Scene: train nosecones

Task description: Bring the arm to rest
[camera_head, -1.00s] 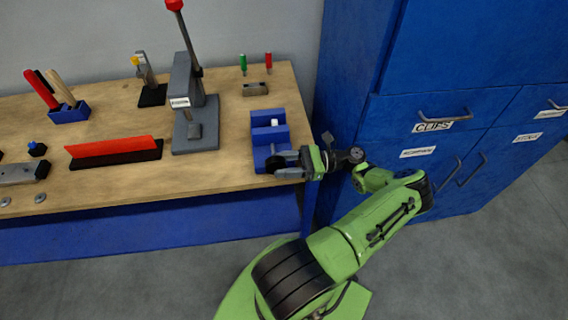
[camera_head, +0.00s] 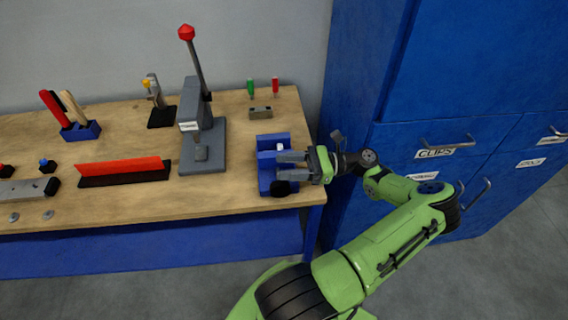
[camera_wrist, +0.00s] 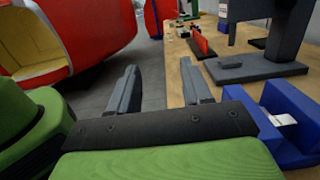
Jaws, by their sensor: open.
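My green arm (camera_head: 385,245) reaches from the bottom of the head view to the right end of the workbench. My gripper (camera_head: 292,164) is at the blue vise (camera_head: 265,180), its fingers over or beside the vise; I cannot tell whether they touch it. In the wrist view my gripper (camera_wrist: 160,92) shows two grey fingers spread apart with nothing between them. The blue vise (camera_wrist: 290,125) with a small white piece (camera_wrist: 282,119) is to the right of the fingers there.
A grey press (camera_head: 203,130) with a red-knobbed lever stands left of the vise on the wooden bench (camera_head: 130,205). Blue cabinets (camera_head: 450,90) stand close on the right. A red nosecone (camera_wrist: 95,35) stands at the left in the wrist view. Grey floor is open between.

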